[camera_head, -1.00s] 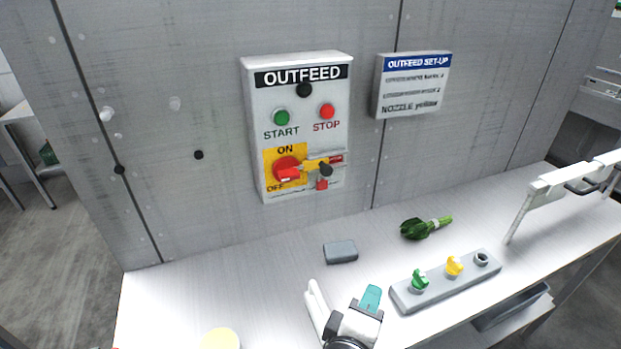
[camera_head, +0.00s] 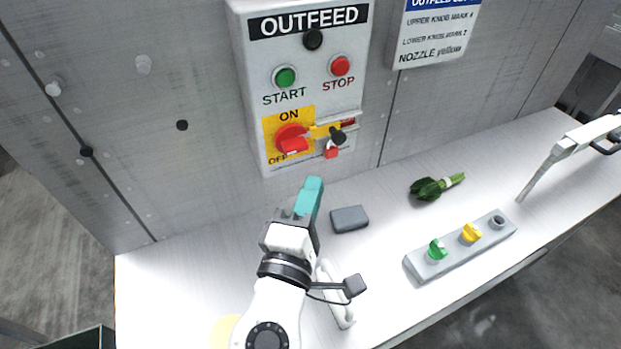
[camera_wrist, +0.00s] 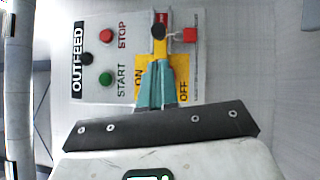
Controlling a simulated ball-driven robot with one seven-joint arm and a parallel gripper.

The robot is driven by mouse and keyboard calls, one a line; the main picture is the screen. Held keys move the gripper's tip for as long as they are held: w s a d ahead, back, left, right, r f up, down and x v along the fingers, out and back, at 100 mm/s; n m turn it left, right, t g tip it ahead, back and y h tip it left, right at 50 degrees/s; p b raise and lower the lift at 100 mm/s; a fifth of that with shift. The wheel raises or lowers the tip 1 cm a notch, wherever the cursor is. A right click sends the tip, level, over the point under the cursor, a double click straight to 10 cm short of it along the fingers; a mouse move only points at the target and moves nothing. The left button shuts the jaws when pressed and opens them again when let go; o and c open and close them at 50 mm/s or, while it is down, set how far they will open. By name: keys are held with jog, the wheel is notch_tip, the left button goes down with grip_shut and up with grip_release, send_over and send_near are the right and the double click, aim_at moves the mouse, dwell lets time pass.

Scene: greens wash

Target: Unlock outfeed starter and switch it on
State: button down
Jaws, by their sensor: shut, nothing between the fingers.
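The grey OUTFEED starter box (camera_head: 350,95) is on the wall, with a green START button (camera_head: 286,77) and a red STOP button (camera_head: 341,66). Below, a red rotary handle (camera_head: 292,141) on a yellow ON/OFF plate (camera_head: 273,127) points to the lower right, near OFF. A yellow bar with a black knob (camera_head: 338,136) lies to its right, with a red padlock-like tag (camera_head: 331,153) beneath. My gripper (camera_head: 312,190), with teal fingers, is shut and empty, below the box. In the wrist view its fingers (camera_wrist: 157,82) cover the red handle.
A grey block (camera_head: 349,219) lies on the white bench (camera_head: 190,270) right of my gripper. A set-up sign (camera_head: 433,35) hangs right of the box. The bench's left side is mostly clear.

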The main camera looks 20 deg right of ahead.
aim_at(331, 134)
jog(key=p+x, duration=0.2)
jog(key=x, duration=0.6)
jog(key=shift+d, duration=0.1)
jog(key=shift+d, duration=2.2)
jog(key=shift+s, duration=0.1)
